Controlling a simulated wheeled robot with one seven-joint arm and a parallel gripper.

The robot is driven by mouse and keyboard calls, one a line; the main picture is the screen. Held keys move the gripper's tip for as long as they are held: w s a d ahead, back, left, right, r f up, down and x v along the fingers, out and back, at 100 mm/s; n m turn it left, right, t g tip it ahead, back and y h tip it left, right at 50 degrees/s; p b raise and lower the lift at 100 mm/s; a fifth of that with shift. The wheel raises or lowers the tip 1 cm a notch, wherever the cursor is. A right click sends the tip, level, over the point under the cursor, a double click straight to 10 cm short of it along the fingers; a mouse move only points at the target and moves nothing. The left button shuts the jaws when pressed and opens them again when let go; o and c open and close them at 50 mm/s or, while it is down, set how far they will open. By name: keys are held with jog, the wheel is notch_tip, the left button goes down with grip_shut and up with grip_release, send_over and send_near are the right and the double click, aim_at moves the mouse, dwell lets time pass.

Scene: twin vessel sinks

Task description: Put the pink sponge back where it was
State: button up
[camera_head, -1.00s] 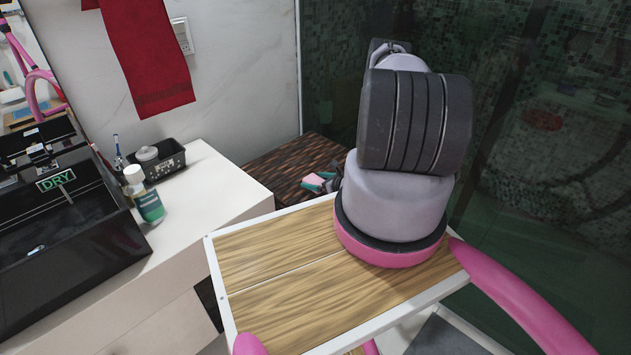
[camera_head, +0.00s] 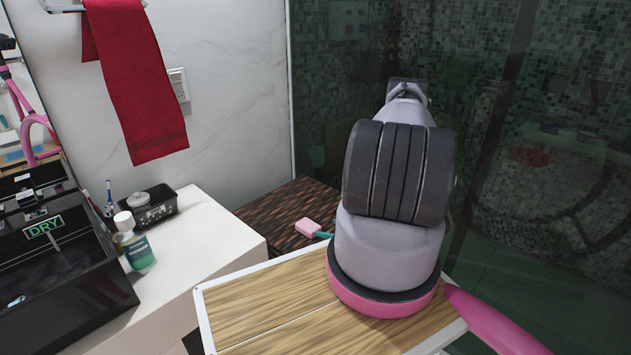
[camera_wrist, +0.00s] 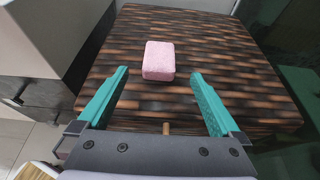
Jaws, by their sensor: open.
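The pink sponge (camera_head: 308,228) lies on a dark striped wooden surface (camera_head: 272,217) beyond the white counter. In the wrist view the sponge (camera_wrist: 159,60) is a small pale pink block resting flat, just ahead of my gripper (camera_wrist: 160,76). The two teal fingers are spread wide with nothing between them. The sponge lines up roughly with the gap and is clear of both fingers. In the head view only a bit of teal finger (camera_head: 324,235) shows to the right of the sponge. My arm hides the rest of the gripper.
The white counter (camera_head: 205,235) stands left, with a black sink (camera_head: 75,265), a green bottle (camera_head: 138,252) and a black basket (camera_head: 155,210). A red towel (camera_head: 138,90) hangs on the wall. Dark glass (camera_head: 500,130) stands right. The wood around the sponge is bare.

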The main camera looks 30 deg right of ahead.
jog(key=w+a+r+n+g+y, duration=0.1)
jog(key=w+a+r+n+y, duration=0.15)
jog(key=r, duration=0.55)
jog(key=w+a+r+n+g+y, duration=0.1)
jog(key=w+a+r+n+y, duration=0.2)
jog(key=r, duration=0.5)
jog(key=a+r+n+g+y, duration=0.1)
jog(key=a+r+n+g, duration=0.25)
jog(key=r, duration=0.45)
jog(key=a+r+n+g+y, duration=0.15)
jog(key=a+r+n, duration=0.3)
jog(key=r, duration=0.45)
jog(key=s+a+r+n+g+h, duration=0.2)
jog(key=s+a+r+n, duration=0.15)
jog(key=r, duration=0.35)
jog(key=s+a+r+n+g+h, duration=0.25)
jog(key=s+r+n, duration=0.25)
jog(key=r, duration=0.3)
jog(key=s+r+n+t+h, duration=0.5)
jog(key=s+r+t+h, duration=0.1)
jog(key=s+r, duration=0.7)
jog(key=shift+s+n, duration=0.3)
jog(key=shift+n, duration=0.1)
jog(key=shift+d, duration=0.1)
